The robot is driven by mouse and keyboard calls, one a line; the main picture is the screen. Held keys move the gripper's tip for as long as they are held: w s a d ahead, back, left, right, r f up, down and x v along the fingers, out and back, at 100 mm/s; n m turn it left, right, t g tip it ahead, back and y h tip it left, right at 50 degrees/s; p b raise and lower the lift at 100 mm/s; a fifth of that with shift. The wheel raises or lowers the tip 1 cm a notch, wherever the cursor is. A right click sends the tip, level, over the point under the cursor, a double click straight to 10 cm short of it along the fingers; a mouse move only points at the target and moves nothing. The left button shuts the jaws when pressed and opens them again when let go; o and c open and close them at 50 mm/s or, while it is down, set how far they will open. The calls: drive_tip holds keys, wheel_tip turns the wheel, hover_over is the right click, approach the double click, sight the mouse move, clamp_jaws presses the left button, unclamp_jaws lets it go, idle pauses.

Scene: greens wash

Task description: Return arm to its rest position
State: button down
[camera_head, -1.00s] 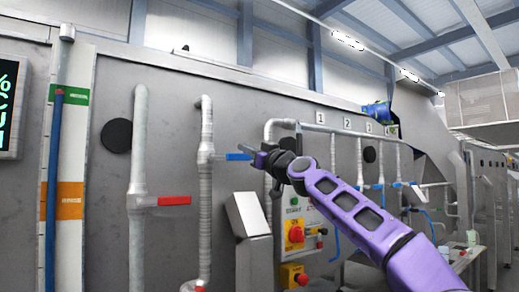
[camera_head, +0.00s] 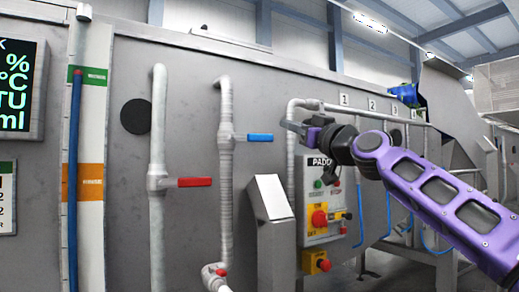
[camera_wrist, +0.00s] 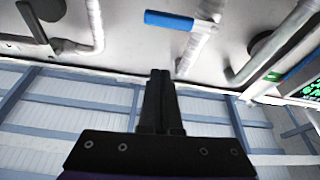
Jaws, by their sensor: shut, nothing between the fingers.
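My purple arm reaches in from the right in the head view, raised in front of the grey machine wall (camera_head: 120,180). My gripper (camera_head: 284,123) is at its left end, beside the blue valve handle (camera_head: 260,137) and a little to its right in the picture. In the wrist view my gripper (camera_wrist: 160,72) has its two dark fingers together, with nothing between them. The blue handle (camera_wrist: 168,20) shows beyond the fingertips there, apart from them.
A red valve handle (camera_head: 194,182) is on the pipe to the left. A control panel (camera_head: 321,200) with a red knob and a grey sloped box (camera_head: 271,215) stand below my gripper. A display (camera_head: 20,88) hangs at far left. More pipes run behind my arm.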

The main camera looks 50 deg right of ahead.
drive_tip(key=w+a+f+n+g+y+p, duration=0.1)
drive_tip(key=a+f+g+y, duration=0.15)
drive_tip(key=a, duration=0.65)
drive_tip(key=w+a+f+n+g+y+p, duration=0.15)
drive_tip(key=a+f, duration=0.25)
drive_tip(key=a, duration=0.6)
drive_tip(key=a+f+n+g+y+p, duration=0.1)
drive_tip(key=a+f+y, duration=0.2)
drive_tip(key=a, duration=0.6)
drive_tip(key=s+a+f+g+p, duration=0.1)
drive_tip(key=s+a+f+g, duration=0.1)
drive_tip(key=f, duration=0.7)
drive_tip(key=s+a+f+m+g+h+p, duration=0.1)
drive_tip(key=s+a+f+g, duration=0.2)
drive_tip(key=a+f+g, duration=0.2)
drive_tip(key=s+a+f+m+g+p, duration=0.1)
drive_tip(key=s+a+f+g, duration=0.2)
drive_tip(key=f, duration=1.1)
drive_tip(key=a, duration=0.3)
drive_tip(key=shift+a+g+h, duration=0.15)
drive_tip(key=shift+g+h, duration=0.15)
drive_tip(key=shift+h, duration=0.1)
